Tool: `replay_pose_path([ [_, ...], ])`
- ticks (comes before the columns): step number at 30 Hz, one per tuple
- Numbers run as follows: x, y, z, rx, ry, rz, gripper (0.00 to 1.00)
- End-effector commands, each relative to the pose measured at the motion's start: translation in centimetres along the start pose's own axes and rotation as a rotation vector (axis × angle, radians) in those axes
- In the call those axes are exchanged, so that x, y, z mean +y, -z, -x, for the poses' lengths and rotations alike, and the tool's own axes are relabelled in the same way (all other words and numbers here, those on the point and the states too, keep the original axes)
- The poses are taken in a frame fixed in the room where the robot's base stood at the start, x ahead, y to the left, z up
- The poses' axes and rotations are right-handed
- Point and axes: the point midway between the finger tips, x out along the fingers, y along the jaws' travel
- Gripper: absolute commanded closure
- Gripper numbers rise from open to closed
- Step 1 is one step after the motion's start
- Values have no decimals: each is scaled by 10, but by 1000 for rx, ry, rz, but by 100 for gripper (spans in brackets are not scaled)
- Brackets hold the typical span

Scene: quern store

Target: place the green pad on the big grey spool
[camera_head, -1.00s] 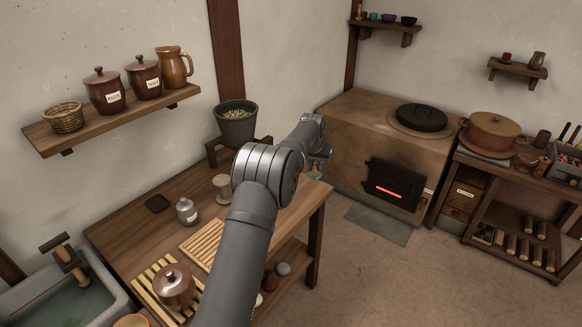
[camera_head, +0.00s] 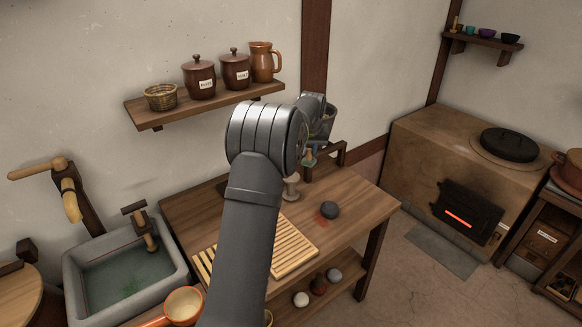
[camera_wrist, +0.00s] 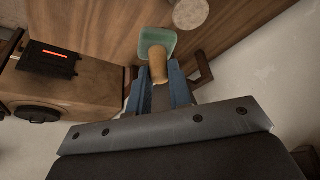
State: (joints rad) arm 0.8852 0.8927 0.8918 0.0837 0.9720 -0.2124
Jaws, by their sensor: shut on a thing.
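The green pad (camera_wrist: 158,42) is a pale green square with a tan, cork-like knob (camera_wrist: 157,62). In the wrist view my gripper (camera_wrist: 158,80) has its blue fingers shut on the knob, the pad lying beyond the fingertips. In the head view, the pad (camera_head: 310,160) shows small beside my arm, above the workbench. A pale greyish spool (camera_head: 291,188) stands on the bench just below and left of the pad, partly hidden by my arm. A pale round top in the wrist view, probably the same spool (camera_wrist: 190,13), appears beside the pad, apart from it.
A dark round stone (camera_head: 330,210) sits on the workbench (camera_head: 350,200), near a slatted rack (camera_head: 295,250). A wall shelf (camera_head: 210,105) holds jars and a jug. A sink (camera_head: 125,270) is at left, a stove (camera_head: 440,170) at right.

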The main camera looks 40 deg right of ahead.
Motion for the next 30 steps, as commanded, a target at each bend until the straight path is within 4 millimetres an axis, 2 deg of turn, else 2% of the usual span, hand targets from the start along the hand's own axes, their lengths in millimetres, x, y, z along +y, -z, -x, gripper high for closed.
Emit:
replay_pose_path([
  [3, -25, 8, -23, -1, 1, 3, 100],
  [10, -58, 20, -54, 0, 0, 1, 100],
  [17, -65, 20, -67, -1, -1, -1, 100],
  [24, -65, 8, -97, -1, -1, -1, 100],
  [30, -64, 8, -98, 1, -1, -1, 100],
])
